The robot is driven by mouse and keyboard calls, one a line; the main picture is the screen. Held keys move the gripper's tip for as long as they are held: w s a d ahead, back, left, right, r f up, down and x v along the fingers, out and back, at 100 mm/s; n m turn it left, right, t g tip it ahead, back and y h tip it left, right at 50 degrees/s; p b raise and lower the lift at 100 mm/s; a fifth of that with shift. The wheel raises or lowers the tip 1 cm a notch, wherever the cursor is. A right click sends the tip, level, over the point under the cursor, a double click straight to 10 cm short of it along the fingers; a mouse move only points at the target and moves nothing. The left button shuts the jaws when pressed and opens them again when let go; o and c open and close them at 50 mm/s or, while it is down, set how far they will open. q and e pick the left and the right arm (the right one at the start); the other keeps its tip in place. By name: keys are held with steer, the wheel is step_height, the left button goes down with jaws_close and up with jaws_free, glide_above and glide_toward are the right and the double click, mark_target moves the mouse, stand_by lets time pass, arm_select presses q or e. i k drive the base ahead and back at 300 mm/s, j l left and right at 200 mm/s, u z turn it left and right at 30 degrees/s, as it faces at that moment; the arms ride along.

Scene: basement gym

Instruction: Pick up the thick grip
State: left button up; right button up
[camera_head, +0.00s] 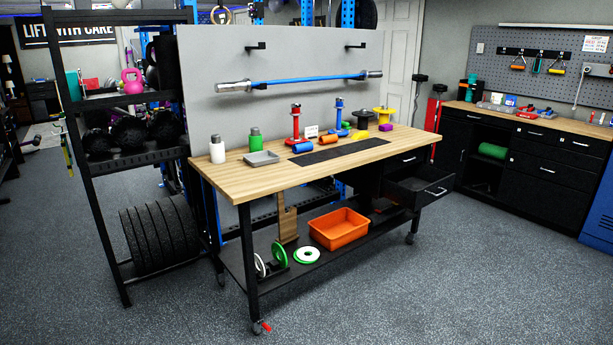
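Small thick cylinders that look like grips lie on the wooden top of the workbench (225,178). A blue cylinder (302,148) lies nearest the front, by the black mat. An orange cylinder (328,139) lies just right of it. I cannot tell which one is the thick grip. Neither of my grippers is in view.
A black mat (338,152), grey tray (261,158), bottles (217,150), red stand (295,125) and yellow spool (383,115) share the benchtop. An open drawer (425,187) juts out at right. An orange bin (338,229) sits below. Floor (470,280) in front is clear.

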mark_target(305, 147)
steer(key=i+l, duration=0.15)
steer(key=i, duration=0.3)
steer(key=i+l, duration=0.2)
steer(key=i, duration=0.3)
steer(key=i+l+u, duration=0.1)
steer(key=i, duration=0.35)
steer(key=i+l, duration=1.2)
